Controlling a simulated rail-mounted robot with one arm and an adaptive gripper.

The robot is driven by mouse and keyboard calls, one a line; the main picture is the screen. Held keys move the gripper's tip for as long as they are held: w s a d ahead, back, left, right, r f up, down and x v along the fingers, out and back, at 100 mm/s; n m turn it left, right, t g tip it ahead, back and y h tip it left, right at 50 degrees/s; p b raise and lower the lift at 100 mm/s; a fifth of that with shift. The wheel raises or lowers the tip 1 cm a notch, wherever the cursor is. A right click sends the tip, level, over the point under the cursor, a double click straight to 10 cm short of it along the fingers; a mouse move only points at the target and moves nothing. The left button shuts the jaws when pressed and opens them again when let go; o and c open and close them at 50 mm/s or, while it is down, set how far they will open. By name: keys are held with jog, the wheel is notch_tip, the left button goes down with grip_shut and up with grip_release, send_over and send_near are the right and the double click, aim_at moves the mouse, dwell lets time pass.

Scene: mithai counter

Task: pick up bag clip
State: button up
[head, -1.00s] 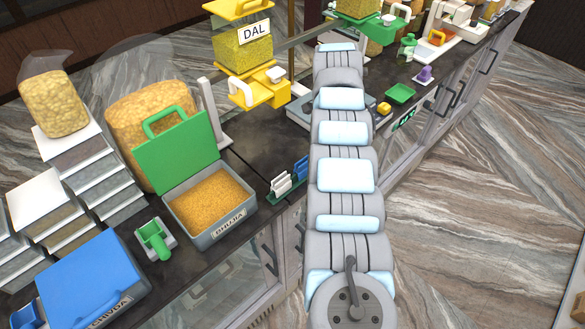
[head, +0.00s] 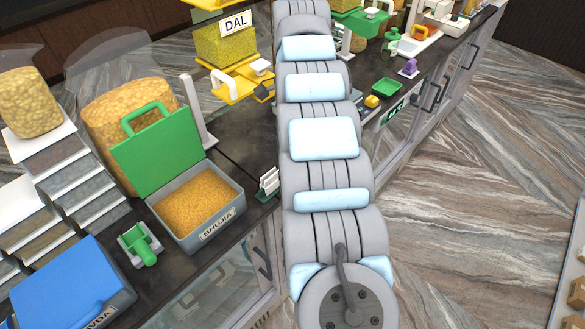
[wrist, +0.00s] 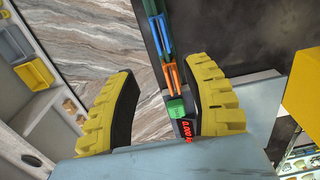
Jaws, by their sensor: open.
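White upright pieces (head: 268,182), which look like bag clips on a green strip, stand at the counter's front edge in the head view. My arm hides the rest of that strip. In the wrist view my gripper (wrist: 163,110) is open, its yellow-backed fingers wide apart. Between and beyond the fingers are a small green block (wrist: 175,107), narrow orange pieces (wrist: 169,76) and long blue-green pieces (wrist: 157,28). I cannot tell whether any of these is a bag clip. Nothing is clearly held. My gripper is hidden in the head view.
A red digital display (wrist: 187,130) shows by the right finger, and a large yellow surface (wrist: 301,95) is at the right. An open bhujia box (head: 198,205), a green scoop (head: 140,244) and a yellow dal dispenser (head: 228,48) stand on the counter.

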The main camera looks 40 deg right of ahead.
notch_tip(320, 180, down, 6)
jog(key=b, duration=0.5)
jog(key=shift+a+f+p, duration=0.1)
jog(key=shift+f+p, duration=1.4)
jog(key=shift+f, duration=2.1)
grip_shut()
